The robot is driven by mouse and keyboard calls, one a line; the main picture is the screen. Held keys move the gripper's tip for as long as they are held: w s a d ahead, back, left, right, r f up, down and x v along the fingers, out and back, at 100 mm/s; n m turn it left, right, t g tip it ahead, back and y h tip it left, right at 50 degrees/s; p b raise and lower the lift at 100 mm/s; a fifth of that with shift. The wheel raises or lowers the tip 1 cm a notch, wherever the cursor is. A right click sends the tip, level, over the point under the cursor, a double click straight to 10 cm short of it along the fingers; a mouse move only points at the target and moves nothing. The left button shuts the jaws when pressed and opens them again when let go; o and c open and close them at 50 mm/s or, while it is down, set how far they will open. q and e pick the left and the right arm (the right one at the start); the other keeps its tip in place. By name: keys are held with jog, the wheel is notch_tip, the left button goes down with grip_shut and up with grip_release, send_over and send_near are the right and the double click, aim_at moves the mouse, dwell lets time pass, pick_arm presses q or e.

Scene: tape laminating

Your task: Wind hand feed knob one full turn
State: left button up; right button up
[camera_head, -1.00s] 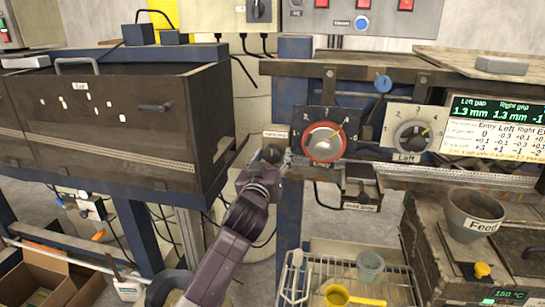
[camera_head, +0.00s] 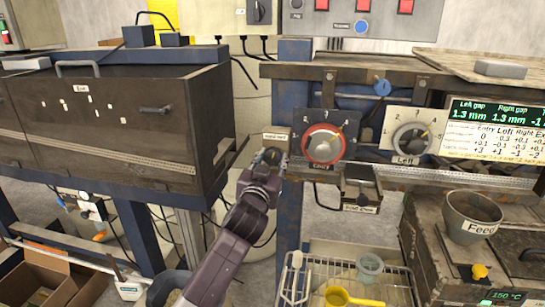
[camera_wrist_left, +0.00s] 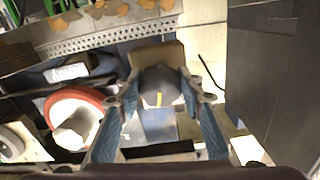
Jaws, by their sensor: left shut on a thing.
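The hand feed knob (camera_head: 272,155) is a small dark round knob below a small pale label, left of the red-ringed Entry dial. In the left wrist view the knob (camera_wrist_left: 160,84) is dark with a yellow mark on its face and sits between the two blue-padded fingers. My left gripper (camera_head: 270,161) is at the knob, shut on it, and partly hides it in the head view. The left wrist view shows the gripper (camera_wrist_left: 160,98) with one finger on each side of the knob. My right gripper is not in view.
The red-ringed Entry dial (camera_head: 323,146) is close to the right of my gripper, with the Left dial (camera_head: 411,139) further right. A wire rack (camera_head: 385,290) with cups and a yellow ladle (camera_head: 340,297) is below.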

pick_arm(q)
jog(key=m+p, duration=0.2)
jog(key=m, duration=0.3)
jog(key=shift+r+m, duration=0.15)
jog(key=shift+m, duration=0.25)
jog(key=m+p, duration=0.2)
jog(key=m, duration=0.3)
jog(key=shift+a, duration=0.15)
jog(key=m+p, duration=0.3)
jog(key=m, duration=0.3)
jog(key=shift+r+m, duration=0.1)
jog(key=shift+m, duration=0.2)
jog(key=m+p, duration=0.1)
jog(key=m, duration=0.2)
jog(key=shift+m+p, duration=0.55)
jog(key=shift+m, duration=0.45)
jog(key=o, duration=1.2)
jog(key=shift+c, duration=0.2)
